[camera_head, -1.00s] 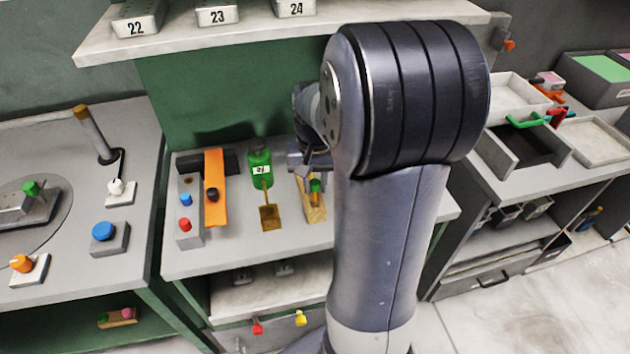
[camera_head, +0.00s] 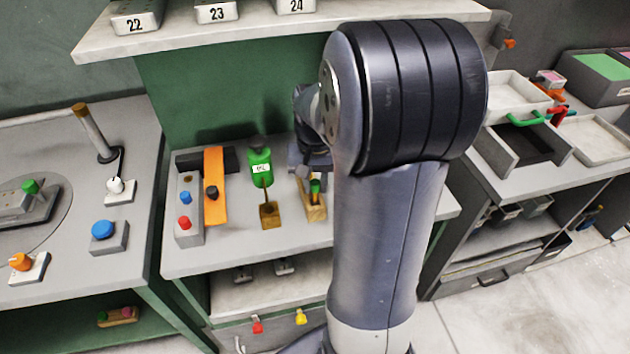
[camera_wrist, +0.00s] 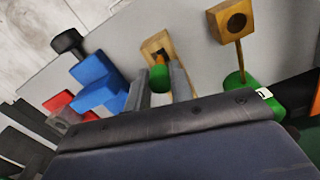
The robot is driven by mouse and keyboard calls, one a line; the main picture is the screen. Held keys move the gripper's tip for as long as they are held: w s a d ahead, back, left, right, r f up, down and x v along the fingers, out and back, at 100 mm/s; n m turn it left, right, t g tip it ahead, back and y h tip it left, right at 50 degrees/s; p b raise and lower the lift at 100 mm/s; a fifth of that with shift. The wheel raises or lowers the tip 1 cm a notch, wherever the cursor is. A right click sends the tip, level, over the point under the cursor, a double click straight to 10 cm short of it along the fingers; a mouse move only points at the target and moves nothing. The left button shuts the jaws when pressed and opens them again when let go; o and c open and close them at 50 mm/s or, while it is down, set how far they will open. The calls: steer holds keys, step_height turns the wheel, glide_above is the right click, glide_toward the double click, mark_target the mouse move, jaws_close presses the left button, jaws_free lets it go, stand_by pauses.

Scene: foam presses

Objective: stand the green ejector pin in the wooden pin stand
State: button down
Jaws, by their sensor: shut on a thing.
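The green ejector pin (camera_wrist: 159,78) shows as a short green cylinder between my fingers in the wrist view. My gripper (camera_wrist: 162,86) is shut on it. In the head view the pin (camera_head: 315,186) stands roughly upright at a long, slotted wooden block (camera_head: 315,212), also in the wrist view (camera_wrist: 153,42). Its lower end is hidden, so I cannot tell how deep it sits. A second, squarer wooden block (camera_head: 270,222) has a round dark hole, clear in the wrist view (camera_wrist: 213,22). It looks like the pin stand, and the hole looks empty.
A green bottle (camera_head: 260,168) with a thin spout stands behind the squarer block, close to my gripper. Left are an orange bar (camera_head: 214,170) and a grey box (camera_head: 188,232) with blue and red buttons. A shelf (camera_head: 250,30) overhangs the back.

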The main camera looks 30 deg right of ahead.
mark_target(315, 202)
steer(key=shift+f+b, duration=1.4)
steer(key=shift+f, duration=0.65)
steer(key=c, duration=1.2)
jaws_free()
steer(key=shift+o, duration=0.2)
step_height(315, 202, up, 11)
steer(key=shift+f, duration=0.1)
